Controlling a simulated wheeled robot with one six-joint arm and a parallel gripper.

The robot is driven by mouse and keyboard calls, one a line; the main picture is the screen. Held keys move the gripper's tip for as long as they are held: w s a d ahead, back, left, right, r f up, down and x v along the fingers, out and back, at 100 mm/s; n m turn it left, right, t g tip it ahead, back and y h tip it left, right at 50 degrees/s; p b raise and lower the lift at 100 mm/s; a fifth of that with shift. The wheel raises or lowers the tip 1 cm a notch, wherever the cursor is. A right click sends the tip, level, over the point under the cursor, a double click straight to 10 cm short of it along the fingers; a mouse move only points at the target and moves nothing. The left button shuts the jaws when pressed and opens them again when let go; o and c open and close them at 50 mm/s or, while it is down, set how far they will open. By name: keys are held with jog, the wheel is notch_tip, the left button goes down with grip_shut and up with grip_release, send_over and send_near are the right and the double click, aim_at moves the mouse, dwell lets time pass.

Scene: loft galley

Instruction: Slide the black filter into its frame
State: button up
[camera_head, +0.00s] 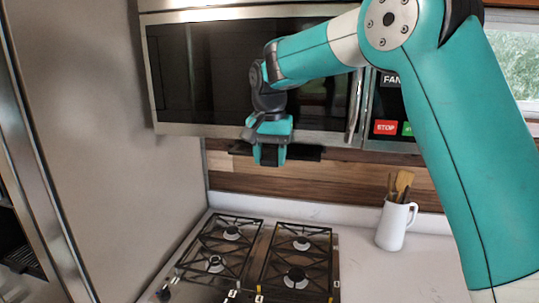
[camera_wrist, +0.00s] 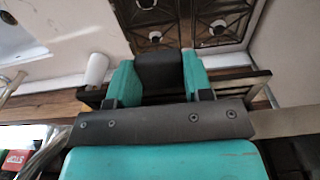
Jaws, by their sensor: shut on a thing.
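My gripper (camera_head: 269,156) hangs just below the front of the microwave, its teal fingers pointing down. In the wrist view my gripper (camera_wrist: 159,68) is shut on a dark block, the black filter (camera_wrist: 160,76), which fills the space between the two fingers. The black frame (camera_head: 306,153) shows as a dark strip under the microwave, behind my gripper. In the wrist view dark bars of the frame (camera_wrist: 252,81) reach out on both sides of the fingers. The fingers and wrist hide much of the filter and frame, so I cannot tell whether they touch.
The microwave (camera_head: 220,75) is right above my gripper, with its upright handle (camera_head: 355,103) to the right. A gas hob (camera_head: 268,262) lies below. A white jug (camera_head: 394,226) with wooden utensils stands on the counter at right. A tall steel panel (camera_head: 100,120) closes off the left.

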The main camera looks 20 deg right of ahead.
aim_at(274, 152)
jog(key=shift+w+d+p, duration=0.75)
jog(key=shift+w+p, duration=0.1)
jog(key=shift+w, duration=0.2)
jog(key=shift+w+d, duration=0.65)
jog(key=shift+w, duration=0.2)
jog(key=o, duration=1.1)
jog(key=shift+c, duration=0.2)
jog(key=shift+r, duration=0.1)
notch_tip(274, 152, up, 7)
jog(key=shift+s+a+r+b, duration=0.15)
jog(key=shift+b, duration=0.25)
